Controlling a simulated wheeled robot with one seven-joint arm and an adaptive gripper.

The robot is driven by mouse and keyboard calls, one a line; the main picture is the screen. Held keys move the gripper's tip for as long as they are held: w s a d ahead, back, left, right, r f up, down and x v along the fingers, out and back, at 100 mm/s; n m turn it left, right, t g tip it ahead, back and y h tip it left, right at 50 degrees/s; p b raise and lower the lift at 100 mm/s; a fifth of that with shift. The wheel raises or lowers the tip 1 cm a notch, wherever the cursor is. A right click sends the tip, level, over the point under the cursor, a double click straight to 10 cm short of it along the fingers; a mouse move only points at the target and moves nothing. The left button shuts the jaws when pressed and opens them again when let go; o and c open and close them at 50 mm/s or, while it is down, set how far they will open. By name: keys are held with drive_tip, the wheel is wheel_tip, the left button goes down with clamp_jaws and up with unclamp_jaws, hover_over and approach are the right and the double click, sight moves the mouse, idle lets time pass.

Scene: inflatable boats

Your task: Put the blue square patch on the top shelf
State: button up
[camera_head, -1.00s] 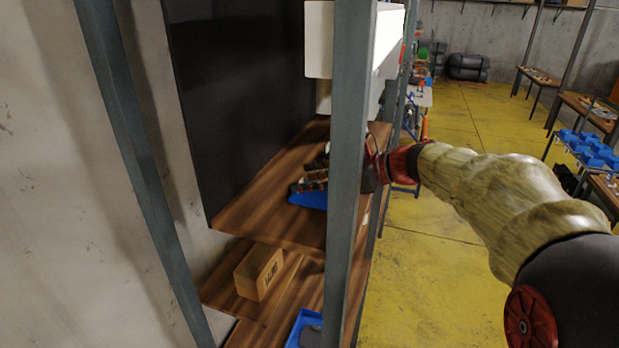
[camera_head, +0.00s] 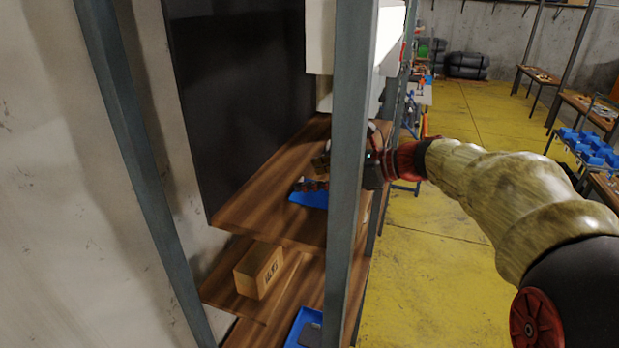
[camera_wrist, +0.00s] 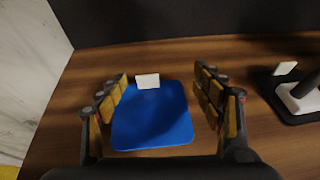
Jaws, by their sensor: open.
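The blue square patch (camera_wrist: 152,118) lies flat on a brown wooden shelf (camera_wrist: 60,120), with a small white tag (camera_wrist: 147,81) at its far edge. In the head view the patch (camera_head: 309,199) shows on the upper wooden shelf (camera_head: 262,205), partly hidden behind the grey rack post. My gripper (camera_wrist: 165,92) is open, its yellow-padded fingers spread on either side of the patch and nothing held between them. In the head view my gripper (camera_head: 322,175) is partly hidden by the post, just over the patch.
A grey post (camera_head: 348,150) stands before the shelf. A cardboard box (camera_head: 259,271) and a blue tray (camera_head: 303,329) sit on lower shelves. A black-and-white object (camera_wrist: 296,95) stands right of the patch. A dark panel (camera_head: 240,90) backs the shelf.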

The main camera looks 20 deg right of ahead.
drive_tip(key=b+v, duration=0.1)
drive_tip(key=v, duration=0.9)
drive_tip(key=shift+s+d+r+b, duration=0.2)
drive_tip(key=shift+s+r+b, duration=0.05)
drive_tip(key=shift+s+b, duration=0.1)
drive_tip(key=shift+d+f, duration=0.1)
